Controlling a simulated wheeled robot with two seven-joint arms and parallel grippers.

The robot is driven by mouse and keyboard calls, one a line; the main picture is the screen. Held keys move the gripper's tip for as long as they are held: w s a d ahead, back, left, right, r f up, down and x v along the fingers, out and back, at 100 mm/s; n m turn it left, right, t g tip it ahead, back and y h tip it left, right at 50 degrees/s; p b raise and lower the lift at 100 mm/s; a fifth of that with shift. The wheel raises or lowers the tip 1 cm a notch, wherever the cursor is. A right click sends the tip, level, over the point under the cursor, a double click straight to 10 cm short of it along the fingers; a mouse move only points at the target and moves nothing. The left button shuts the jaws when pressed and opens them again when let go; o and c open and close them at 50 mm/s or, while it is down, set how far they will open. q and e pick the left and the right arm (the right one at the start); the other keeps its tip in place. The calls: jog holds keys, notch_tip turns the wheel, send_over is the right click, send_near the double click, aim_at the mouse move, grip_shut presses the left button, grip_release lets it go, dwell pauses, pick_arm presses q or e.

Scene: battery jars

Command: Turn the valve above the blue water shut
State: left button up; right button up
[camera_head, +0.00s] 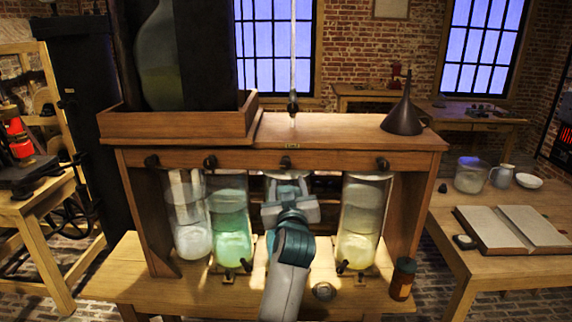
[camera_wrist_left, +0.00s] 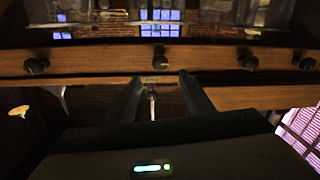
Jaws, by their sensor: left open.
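A row of dark round valve knobs runs along the front rail of the wooden stand. The third knob from the left (camera_head: 285,162) sits directly above my left gripper (camera_head: 287,186). That gripper is open, with its hand and wrist in front of the space under this knob. It hides whatever jar stands there, so no blue water shows clearly. Jars with pale, green (camera_head: 231,225) and yellow (camera_head: 361,220) contents stand to the sides. In the left wrist view a knob (camera_wrist_left: 160,62) appears just beyond the two spread fingers (camera_wrist_left: 163,85), roughly centred and not between them.
A dark funnel (camera_head: 404,112) stands on the stand's top at the right. A brown bottle (camera_head: 402,279) is on the lower shelf. Other valve knobs (camera_head: 210,162) (camera_head: 382,164) flank the third one. An open book (camera_head: 513,229) lies on the right table.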

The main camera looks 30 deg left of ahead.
aim_at(286, 166)
pick_arm(q)
jog(key=p+x, duration=0.3)
jog(key=x, duration=0.5)
jog(key=shift+w+a+r, duration=0.1)
jog(key=shift+w+a, duration=0.05)
jog(key=shift+w, duration=0.05)
jog(key=shift+p+x, duration=0.4)
jog(key=shift+x, duration=0.65)
jog(key=c, duration=1)
